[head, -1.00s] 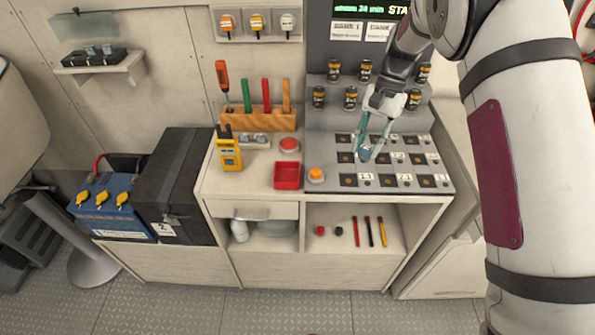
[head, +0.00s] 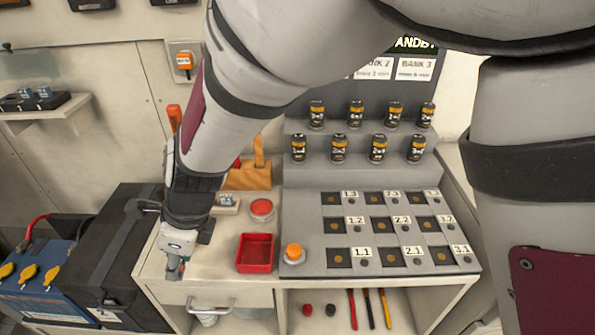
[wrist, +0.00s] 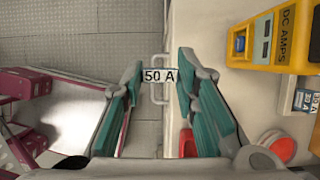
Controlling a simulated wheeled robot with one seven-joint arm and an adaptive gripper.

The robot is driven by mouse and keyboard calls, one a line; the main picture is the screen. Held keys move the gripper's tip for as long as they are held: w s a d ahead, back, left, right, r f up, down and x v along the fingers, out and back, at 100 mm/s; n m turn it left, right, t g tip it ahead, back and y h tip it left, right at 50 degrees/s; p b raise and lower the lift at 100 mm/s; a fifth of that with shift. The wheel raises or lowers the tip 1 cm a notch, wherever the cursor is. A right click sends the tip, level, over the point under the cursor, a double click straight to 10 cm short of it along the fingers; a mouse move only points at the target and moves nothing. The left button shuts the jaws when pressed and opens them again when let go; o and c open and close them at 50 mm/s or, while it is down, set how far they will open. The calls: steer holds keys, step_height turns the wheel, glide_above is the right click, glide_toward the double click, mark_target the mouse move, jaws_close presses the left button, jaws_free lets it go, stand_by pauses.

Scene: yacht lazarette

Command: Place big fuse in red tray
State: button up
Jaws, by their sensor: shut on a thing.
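My gripper (head: 174,268) is at the front left of the counter, left of the red tray, and points down. In the wrist view my gripper (wrist: 158,78) has its teal fingers closed on a small fuse (wrist: 160,76) with a white "50 A" label. In the head view the fuse is too small and covered to make out. The red tray (head: 270,267) is square, open and looks empty. It sits on the counter left of the orange button. In the wrist view, a bit of red beside the right-hand finger looks like the tray (wrist: 188,143).
A panel of numbered slots (head: 345,262) lies right of the tray, with several black cylinders behind. A red button (head: 261,208) and an orange button (head: 294,253) stand near the tray. A yellow meter (wrist: 262,40) shows in the wrist view. A drawer handle (head: 210,305) is below the counter edge.

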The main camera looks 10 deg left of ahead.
steer(key=w+d, duration=0.3)
steer(key=w+d+f+b, duration=0.1)
steer(key=w+d, duration=0.6)
steer(key=d, duration=0.1)
steer(key=shift+w+f, duration=0.2)
steer(key=shift+f+b, duration=0.5)
steer(key=shift+f, duration=1.35)
steer(key=shift+r, duration=0.1)
steer(key=o, duration=0.5)
steer(key=shift+o, duration=0.2)
steer(key=p+v, duration=0.1)
steer(key=v, duration=1.1)
steer(key=shift+d, duration=0.15)
